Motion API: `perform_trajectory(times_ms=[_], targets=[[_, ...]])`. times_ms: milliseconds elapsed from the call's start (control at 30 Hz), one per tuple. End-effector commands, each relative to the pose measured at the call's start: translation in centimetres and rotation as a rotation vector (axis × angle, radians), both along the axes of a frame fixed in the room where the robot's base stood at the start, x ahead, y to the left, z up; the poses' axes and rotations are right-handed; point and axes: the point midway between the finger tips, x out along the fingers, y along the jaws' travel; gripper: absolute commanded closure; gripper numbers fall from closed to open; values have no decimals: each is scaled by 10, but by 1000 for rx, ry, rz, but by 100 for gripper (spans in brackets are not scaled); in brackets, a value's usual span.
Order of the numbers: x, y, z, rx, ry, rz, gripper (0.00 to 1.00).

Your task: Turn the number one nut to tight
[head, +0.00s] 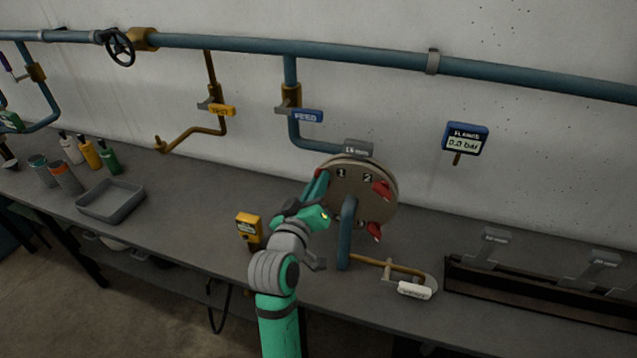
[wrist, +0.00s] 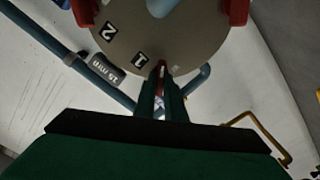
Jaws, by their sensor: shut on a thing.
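The round flange (head: 352,180) stands on the bench with the numbers 1 and 2 on its face; it also shows in the wrist view (wrist: 190,45). My gripper (head: 321,184) reaches the flange's left side, beside the 1. In the wrist view my fingers (wrist: 162,88) are shut on the number one nut (wrist: 162,69), a thin red piece at the rim below the 1. Most of this nut is hidden by the fingers. Two other red nuts (head: 382,190) show on the flange's right side. The blue flange gauge (head: 465,139) on the wall reads 0.0 bar.
A blue pipe (head: 346,235) runs down in front of the flange. A grey size tag (head: 358,149) sits on top. A yellow device (head: 248,228) stands left of my arm. A brass pipe with a white tag (head: 414,290) and a dark rack (head: 540,297) lie to the right.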

Motion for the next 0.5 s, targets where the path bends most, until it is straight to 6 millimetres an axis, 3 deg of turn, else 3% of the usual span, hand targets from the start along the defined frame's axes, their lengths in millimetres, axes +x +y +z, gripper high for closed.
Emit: perform_trajectory(times_ms=[500], targets=[[-1,-1,-1,403,-128,1,100]])
